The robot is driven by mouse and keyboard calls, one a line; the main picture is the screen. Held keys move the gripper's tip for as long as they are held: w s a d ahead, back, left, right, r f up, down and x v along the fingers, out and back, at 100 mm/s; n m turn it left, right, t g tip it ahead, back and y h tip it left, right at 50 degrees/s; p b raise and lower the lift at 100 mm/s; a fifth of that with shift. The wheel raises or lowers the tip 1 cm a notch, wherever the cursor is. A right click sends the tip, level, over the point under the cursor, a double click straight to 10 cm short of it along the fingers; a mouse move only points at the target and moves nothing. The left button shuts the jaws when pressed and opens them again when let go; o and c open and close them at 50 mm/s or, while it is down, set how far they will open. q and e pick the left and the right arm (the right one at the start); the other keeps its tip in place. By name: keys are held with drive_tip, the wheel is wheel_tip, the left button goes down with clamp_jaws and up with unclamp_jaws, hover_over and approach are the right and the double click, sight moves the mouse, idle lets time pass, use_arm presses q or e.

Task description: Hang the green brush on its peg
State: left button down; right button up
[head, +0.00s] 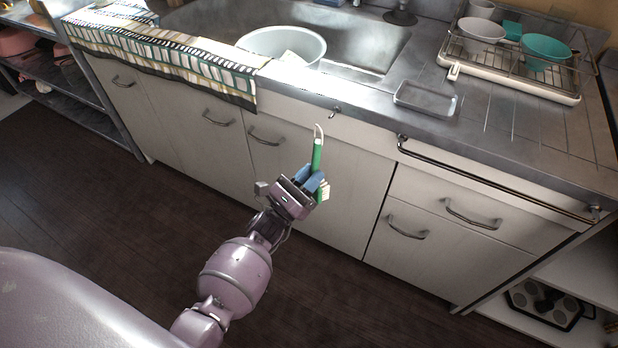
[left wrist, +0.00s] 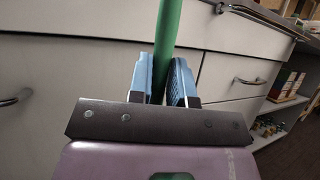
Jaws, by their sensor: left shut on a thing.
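The green brush (head: 317,156) is in my left gripper (head: 312,181), held upright with a pale loop at its top end and pale bristles low on its right side. The blue finger pads are shut on its handle. In the left wrist view the green handle (left wrist: 166,40) rises between the pads of the left gripper (left wrist: 166,82); its top is out of that view. A small metal peg (head: 336,111) sits on the cabinet front just under the counter edge, above and slightly right of the loop. The loop looks apart from the peg. My right gripper is not in view.
The counter holds a sink with a white basin (head: 282,46), a clear tray (head: 425,99) and a dish rack (head: 512,75). A striped towel (head: 165,52) hangs over the edge at left. A long rail (head: 490,180) and drawer handles stick out at right.

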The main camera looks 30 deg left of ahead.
use_arm(q)
drive_tip(key=shift+w+f+b, duration=0.2)
drive_tip(key=shift+w+b, duration=0.1)
drive_tip(key=shift+w, duration=1.15)
drive_tip(key=w+b, duration=0.1)
drive_tip(key=w, duration=0.1)
drive_tip(key=w+f+b, duration=0.1)
drive_tip(key=w, duration=0.1)
drive_tip(key=shift+d+f, duration=0.1)
drive_tip(key=shift+f, duration=0.05)
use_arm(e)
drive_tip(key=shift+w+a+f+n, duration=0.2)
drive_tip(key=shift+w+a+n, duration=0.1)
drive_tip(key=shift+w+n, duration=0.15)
use_arm(q)
drive_tip(key=shift+w, duration=0.1)
drive_tip(key=c, duration=1)
unclamp_jaws()
drive_tip(key=shift+o, duration=0.2)
